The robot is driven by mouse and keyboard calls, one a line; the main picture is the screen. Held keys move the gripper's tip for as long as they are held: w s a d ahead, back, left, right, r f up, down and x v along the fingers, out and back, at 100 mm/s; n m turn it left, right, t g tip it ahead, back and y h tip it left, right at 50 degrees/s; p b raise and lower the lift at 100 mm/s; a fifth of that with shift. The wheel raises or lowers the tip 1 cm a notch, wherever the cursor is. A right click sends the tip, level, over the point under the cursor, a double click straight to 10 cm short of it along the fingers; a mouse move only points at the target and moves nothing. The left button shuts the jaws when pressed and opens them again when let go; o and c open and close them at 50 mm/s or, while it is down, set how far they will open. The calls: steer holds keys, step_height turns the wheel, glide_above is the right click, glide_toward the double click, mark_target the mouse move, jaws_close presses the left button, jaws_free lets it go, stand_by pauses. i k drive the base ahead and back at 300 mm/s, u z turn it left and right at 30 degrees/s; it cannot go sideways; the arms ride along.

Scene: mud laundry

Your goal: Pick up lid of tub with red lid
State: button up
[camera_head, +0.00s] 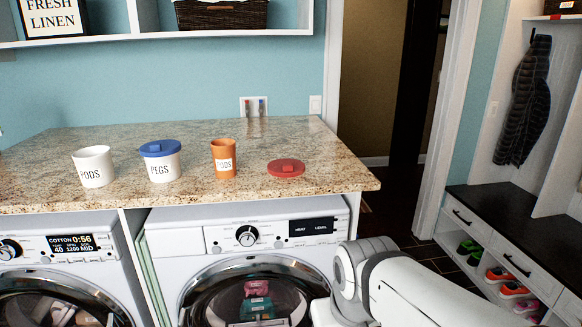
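The red lid (286,168) lies flat on the granite counter, near its right end, apart from any tub. It is round with a small raised handle on top. A white open tub marked PODS (93,167) stands at the left. A white tub marked PEGS (161,168) wears a blue lid (160,148). An orange open tub marked PODS (224,160) stands just left of the red lid. My arm shows at the lower right, below the counter's right end. My gripper is not in view.
The granite counter (180,204) is clear behind the tubs and right of the red lid. Two front-loading machines, a left washer (60,270) and a right one (240,258), stand beneath it. A shelf (170,37) hangs above. A bench with shoes is at the right.

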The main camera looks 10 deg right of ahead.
mark_target(281, 169)
steer(key=i, duration=1)
steer(key=z, duration=0.05)
